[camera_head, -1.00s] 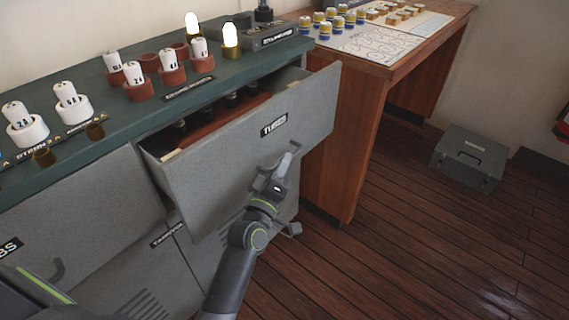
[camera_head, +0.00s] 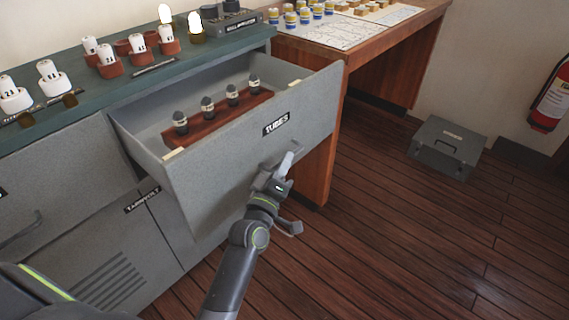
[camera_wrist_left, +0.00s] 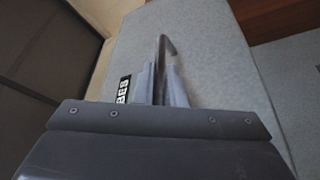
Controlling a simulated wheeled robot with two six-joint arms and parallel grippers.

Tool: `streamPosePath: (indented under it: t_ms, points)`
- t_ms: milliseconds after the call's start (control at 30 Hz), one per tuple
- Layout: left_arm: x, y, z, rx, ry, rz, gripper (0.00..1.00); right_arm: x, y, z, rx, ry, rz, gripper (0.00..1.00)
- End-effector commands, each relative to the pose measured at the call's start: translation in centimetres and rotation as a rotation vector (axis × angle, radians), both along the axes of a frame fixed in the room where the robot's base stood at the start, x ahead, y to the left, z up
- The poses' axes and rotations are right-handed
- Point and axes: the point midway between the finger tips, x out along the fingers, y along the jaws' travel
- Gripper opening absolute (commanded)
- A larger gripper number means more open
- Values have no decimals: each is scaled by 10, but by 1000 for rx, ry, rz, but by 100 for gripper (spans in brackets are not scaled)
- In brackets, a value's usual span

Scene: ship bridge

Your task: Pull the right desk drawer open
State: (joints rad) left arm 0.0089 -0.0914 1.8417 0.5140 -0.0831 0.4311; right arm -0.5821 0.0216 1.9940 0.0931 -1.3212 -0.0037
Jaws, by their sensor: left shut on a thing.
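The right desk drawer (camera_head: 228,160), grey with a black "TUBES" label, stands well out from the grey cabinet. Inside it several dark tubes with pale bands stand in a red-brown rack (camera_head: 217,119). My left gripper (camera_head: 283,166) is at the drawer's front, below and right of the label, shut on the handle (camera_head: 295,151). In the left wrist view the fingers (camera_wrist_left: 162,85) close around the handle (camera_wrist_left: 166,44), and the label shows at their left. Most of the handle is hidden by the fingers. My right gripper is not in view.
The cabinet's green top (camera_head: 90,90) carries tubes in white and red sockets and lit bulbs. A wooden table (camera_head: 345,75) stands close behind the drawer's right end. A grey case (camera_head: 445,147) and a fire extinguisher (camera_head: 551,98) are at right. The wooden floor between is clear.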

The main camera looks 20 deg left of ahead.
Motion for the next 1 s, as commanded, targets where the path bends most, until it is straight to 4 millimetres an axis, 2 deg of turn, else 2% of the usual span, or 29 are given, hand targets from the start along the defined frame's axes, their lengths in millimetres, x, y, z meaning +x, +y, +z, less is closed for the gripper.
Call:
streamPosePath:
  t_ms: [367, 400, 533, 1000]
  points:
    - [0, 0, 0, 0, 1, -1, 0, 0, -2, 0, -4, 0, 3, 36]
    - [0, 0, 0, 0, 1, -1, 15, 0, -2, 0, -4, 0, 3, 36]
    - [0, 0, 0, 0, 0, -1, 32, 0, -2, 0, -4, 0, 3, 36]
    - [2, 0, -3, 0, 1, 1, 33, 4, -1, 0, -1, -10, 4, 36]
